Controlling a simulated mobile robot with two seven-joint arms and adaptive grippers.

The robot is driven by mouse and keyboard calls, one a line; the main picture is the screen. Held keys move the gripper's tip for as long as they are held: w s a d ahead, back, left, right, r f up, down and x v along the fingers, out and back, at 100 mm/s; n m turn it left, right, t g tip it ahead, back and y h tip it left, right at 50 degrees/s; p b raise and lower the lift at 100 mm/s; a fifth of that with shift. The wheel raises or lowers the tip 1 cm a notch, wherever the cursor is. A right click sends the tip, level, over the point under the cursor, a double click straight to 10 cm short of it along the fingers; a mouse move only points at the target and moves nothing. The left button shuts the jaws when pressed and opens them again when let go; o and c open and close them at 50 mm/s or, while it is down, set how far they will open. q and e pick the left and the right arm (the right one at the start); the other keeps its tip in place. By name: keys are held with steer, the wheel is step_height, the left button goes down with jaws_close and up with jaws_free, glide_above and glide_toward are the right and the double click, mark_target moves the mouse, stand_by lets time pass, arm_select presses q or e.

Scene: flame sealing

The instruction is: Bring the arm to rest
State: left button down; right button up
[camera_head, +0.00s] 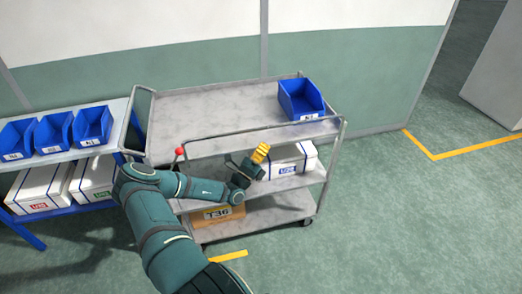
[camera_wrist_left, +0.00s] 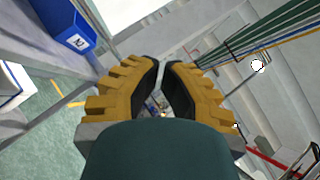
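My left arm (camera_head: 160,215) reaches in from the bottom of the head view. Its yellow-fingered gripper (camera_head: 261,153) is in front of the grey cart (camera_head: 185,110), beside its top-shelf handrail, pointing up and to the right. In the left wrist view the two yellow fingers with dark pads (camera_wrist_left: 164,66) come close together at their tips, with only a narrow gap. Nothing is held between them. My right arm and gripper are not in view.
A blue bin (camera_head: 300,98) stands on the cart's top shelf. A white box (camera_head: 288,163) is on the middle shelf and a cardboard box (camera_head: 216,215) below. A left-hand table (camera_head: 70,155) carries blue bins (camera_head: 54,132). Open floor (camera_head: 420,220) lies right.

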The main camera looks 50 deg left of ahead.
arm_select(q)
steer(key=shift+s+d, duration=0.25)
steer(key=shift+s, duration=0.45)
steer(key=w+d+f+m+g+h+b, duration=0.15)
steer(key=d+f+m+g+h, duration=0.35)
steer(key=d, duration=0.6)
steer(key=w+d+f+m+g+h+b, duration=0.1)
steer(key=w+d+m+g+h, duration=0.1)
steer(key=d+m+h, duration=0.75)
steer(key=w+d+f+m+g+h+b, duration=0.1)
steer(key=d+f+m+g+h, duration=0.3)
steer(key=d, duration=0.9)
steer(key=s+d+f+m+g+y+b, duration=0.3)
steer(key=s+d+f+m+g+y, duration=0.1)
steer(key=m, duration=1.1)
steer(key=s+d+f+m+g+y+b, duration=0.4)
steer(key=s+d+f+m, duration=0.4)
steer(key=m, duration=0.7)
steer(key=shift+s+d+g+y, duration=0.3)
steer(key=shift+s+g+y, duration=0.35)
steer(key=shift+s+g, duration=0.4)
